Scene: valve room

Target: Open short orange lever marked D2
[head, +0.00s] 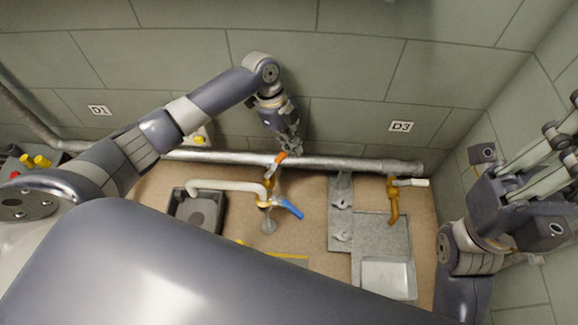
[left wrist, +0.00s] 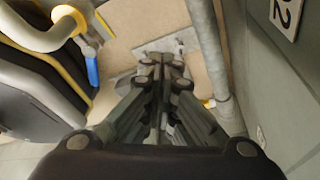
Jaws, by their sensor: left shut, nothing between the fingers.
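The short orange lever (head: 280,158) sits on the valve at the middle of the horizontal pipe in the head view. My left gripper (head: 291,148) is shut and empty, its fingertips right by the lever; I cannot tell whether they touch. In the left wrist view the closed fingers (left wrist: 162,65) fill the middle, and I cannot make out the orange lever there. A wall sign (left wrist: 287,14) with a "2" is partly in that view. My right gripper (head: 545,180) is at the right edge of the head view, far from the lever, its tips cut off or unclear.
A blue lever (head: 290,208) hangs below the orange one; it also shows in the left wrist view (left wrist: 92,68). A white-handled valve (head: 410,182) is right, under sign D3 (head: 401,127). Sign D1 (head: 99,110) is left. The grey pipe (head: 340,162) runs along the wall.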

